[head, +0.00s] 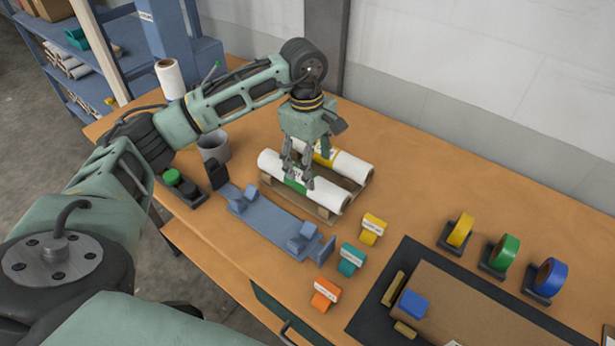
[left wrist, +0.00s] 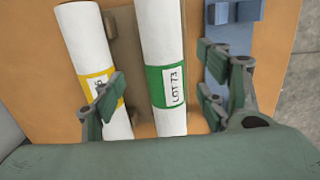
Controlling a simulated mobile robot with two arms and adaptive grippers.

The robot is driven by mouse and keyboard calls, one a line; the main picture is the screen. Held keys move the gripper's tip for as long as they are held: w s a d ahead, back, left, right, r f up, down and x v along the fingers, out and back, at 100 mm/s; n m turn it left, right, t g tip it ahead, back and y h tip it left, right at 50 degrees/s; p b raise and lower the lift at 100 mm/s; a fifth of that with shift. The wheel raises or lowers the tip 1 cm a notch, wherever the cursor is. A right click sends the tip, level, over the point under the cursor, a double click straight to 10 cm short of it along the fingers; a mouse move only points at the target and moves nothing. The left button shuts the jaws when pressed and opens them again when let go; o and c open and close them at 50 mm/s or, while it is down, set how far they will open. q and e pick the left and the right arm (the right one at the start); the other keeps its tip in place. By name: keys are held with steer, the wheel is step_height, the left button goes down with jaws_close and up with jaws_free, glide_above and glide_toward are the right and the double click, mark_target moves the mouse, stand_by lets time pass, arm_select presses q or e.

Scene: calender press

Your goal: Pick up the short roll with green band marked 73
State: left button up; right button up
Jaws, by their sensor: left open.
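The white roll with the green band (head: 329,196) lies on a small wooden cradle in the head view. In the left wrist view this roll (left wrist: 163,40) shows its green band with a label reading "LOT 73". My left gripper (head: 297,182) is open above it, with its fingers at either side of the green band. My right gripper is not in view.
A blue holder (head: 268,222) stands in front of the wooden cradle (head: 325,213). Yellow, teal and orange labelled blocks (head: 372,229) stand to the right. Several tape rolls (head: 505,252) and a dark mat (head: 372,318) lie further right. A grey cup (head: 213,147) stands left.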

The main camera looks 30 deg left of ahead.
mark_target(302, 178)
arm_select(q)
steer(key=shift+a+r+y, duration=0.2)
steer(key=shift+a+y, duration=0.2)
steer(key=shift+a, duration=0.7)
steer(key=shift+s+a+f, duration=0.1)
steer(key=shift+a+f, duration=0.1)
steer(key=shift+a, duration=0.05)
step_height(302, 178, down, 6)
steer(key=p, duration=0.3)
steer(key=shift+a+f, duration=0.15)
steer(key=shift+f, duration=0.4)
steer(key=shift+c, duration=0.3)
steer(key=c, duration=1.4)
steer(key=shift+r, duration=0.1)
